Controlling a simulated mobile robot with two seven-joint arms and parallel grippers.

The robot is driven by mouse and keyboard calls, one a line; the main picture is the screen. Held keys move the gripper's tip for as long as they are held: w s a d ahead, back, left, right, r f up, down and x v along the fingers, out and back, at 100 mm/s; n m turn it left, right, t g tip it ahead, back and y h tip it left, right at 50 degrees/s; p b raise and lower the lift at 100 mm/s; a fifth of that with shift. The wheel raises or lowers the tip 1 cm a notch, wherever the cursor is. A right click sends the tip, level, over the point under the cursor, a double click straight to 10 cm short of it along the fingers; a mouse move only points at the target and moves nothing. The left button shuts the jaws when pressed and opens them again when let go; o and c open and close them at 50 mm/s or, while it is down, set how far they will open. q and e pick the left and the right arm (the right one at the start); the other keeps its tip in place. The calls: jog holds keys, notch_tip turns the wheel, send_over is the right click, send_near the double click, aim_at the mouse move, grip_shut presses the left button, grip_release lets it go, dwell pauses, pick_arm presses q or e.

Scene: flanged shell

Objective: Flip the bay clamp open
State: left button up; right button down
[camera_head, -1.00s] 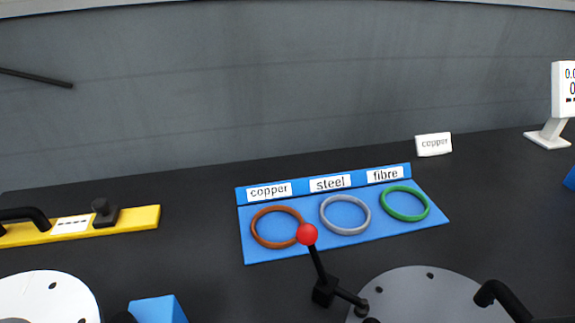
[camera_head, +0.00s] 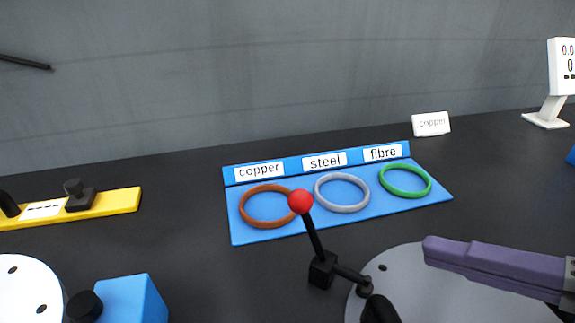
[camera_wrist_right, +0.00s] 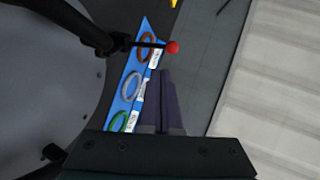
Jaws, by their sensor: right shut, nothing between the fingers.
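The bay clamp is a black toggle lever with a red ball knob (camera_head: 301,202). Its handle stands up, tilted slightly left, from a black block (camera_head: 322,270) beside the grey round flange (camera_head: 410,275). In the right wrist view the red knob (camera_wrist_right: 172,47) shows near the top, with the black clamp arm (camera_wrist_right: 95,35) reaching over the grey disc. My right gripper (camera_head: 430,248), with purple fingers, is shut and empty. It is over the grey flange, right of the knob and apart from it. Its fingers also show in the wrist view (camera_wrist_right: 160,75). My left gripper is not in view.
A blue tray (camera_head: 290,230) behind the clamp holds a copper, a steel and a fibre ring. A yellow bar tool (camera_head: 120,202), a blue block (camera_head: 132,300) and a white disc (camera_head: 25,285) lie at left.

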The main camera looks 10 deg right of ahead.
aim_at(310, 220)
jog(key=x, duration=1.4)
jog(key=shift+s, duration=0.1)
jog(key=shift+r, duration=0.1)
